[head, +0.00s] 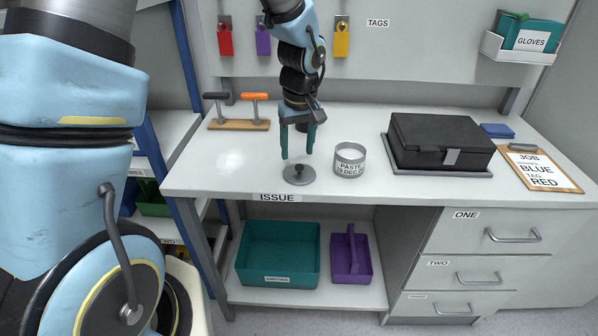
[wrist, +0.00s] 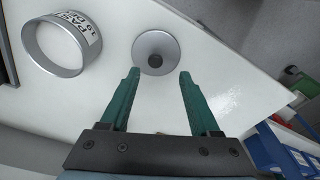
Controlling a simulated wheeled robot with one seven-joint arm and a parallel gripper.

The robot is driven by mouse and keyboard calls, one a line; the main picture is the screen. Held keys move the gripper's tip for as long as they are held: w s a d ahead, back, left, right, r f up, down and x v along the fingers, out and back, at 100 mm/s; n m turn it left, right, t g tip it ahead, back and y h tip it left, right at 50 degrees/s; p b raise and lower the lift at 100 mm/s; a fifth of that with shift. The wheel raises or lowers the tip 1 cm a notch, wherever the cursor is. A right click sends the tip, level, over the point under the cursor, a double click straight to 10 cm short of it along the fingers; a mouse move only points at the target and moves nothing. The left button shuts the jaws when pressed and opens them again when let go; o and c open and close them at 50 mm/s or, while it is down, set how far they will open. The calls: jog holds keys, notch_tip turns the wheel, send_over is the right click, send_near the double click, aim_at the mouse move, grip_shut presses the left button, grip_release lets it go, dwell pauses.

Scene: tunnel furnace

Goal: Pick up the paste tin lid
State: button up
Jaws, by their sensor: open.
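The paste tin lid (head: 299,175) is a grey metal disc with a dark knob, lying on the white table near its front edge. It also shows in the wrist view (wrist: 146,46), just beyond my fingertips. The paste tin (head: 349,161) is a short grey cylinder with a white label, standing to the right of the lid; it shows at the upper left of the wrist view (wrist: 47,60). My gripper (head: 297,155) has green fingers pointing down above the lid. In the wrist view its fingers (wrist: 159,76) are apart and empty, and the lid's knob lies between their lines.
A black case (head: 440,140) stands on the right of the table (head: 222,180), with a clipboard (head: 540,168) beyond it. A wooden stand (head: 239,125) with two handles is at the back left. Padlocks hang on the back panel. The table left of the lid is clear.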

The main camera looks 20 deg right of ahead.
aim_at(299, 166)
jog(key=shift+w+d+f+p, duration=0.15)
jog(key=shift+f+p, duration=0.4)
jog(key=shift+f, duration=0.75)
jog(key=shift+w+d+f+p, duration=0.15)
jog(key=shift+f+p, duration=0.35)
jog(key=shift+f, duration=0.8)
jog(key=shift+s, duration=0.1)
grip_shut()
